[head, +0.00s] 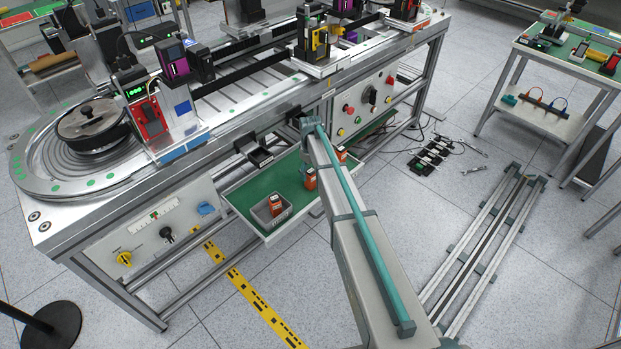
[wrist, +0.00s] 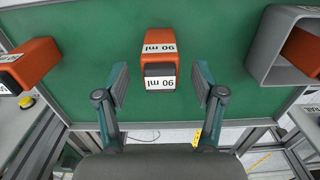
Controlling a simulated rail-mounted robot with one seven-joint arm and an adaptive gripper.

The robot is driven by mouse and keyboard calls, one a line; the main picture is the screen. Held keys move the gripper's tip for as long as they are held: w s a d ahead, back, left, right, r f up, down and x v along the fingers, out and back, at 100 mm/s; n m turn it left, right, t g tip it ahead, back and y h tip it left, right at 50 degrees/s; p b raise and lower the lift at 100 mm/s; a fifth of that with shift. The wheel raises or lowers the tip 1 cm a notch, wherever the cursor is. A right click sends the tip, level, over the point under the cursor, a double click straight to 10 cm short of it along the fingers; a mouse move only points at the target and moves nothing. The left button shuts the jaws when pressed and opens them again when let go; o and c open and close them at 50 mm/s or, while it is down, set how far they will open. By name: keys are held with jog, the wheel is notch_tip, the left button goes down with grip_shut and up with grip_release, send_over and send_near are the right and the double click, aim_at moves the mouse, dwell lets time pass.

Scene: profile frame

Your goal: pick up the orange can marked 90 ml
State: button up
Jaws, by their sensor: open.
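An orange can (wrist: 159,43) with a black end and white labels reading 90 ml lies or stands on the green tray surface; its pose is hard to tell. In the head view it appears to be the middle orange can (head: 310,179). My gripper (wrist: 161,82) is open, with one finger to each side of this can in the wrist view and nothing held. Contact is not visible. A second orange can (wrist: 27,65) with a partly readable label is at the left; it shows beside my arm in the head view (head: 340,154).
A grey bin (wrist: 262,45) with another orange can (wrist: 302,50) in it stands at the right in the wrist view. The green tray (head: 243,192) has a raised pale rim and sits under the workbench edge (head: 215,130). Green surface around the middle can is clear.

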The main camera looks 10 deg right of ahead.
jog(key=shift+f, duration=0.1)
grip_shut()
dwell(0.3)
jog(key=shift+r+b, duration=0.45)
jog(key=shift+r, duration=0.05)
jog(key=s+r+b, duration=0.4)
jog(key=s+r, duration=0.8)
jog(key=s, duration=0.2)
jog(key=shift+a, duration=0.4)
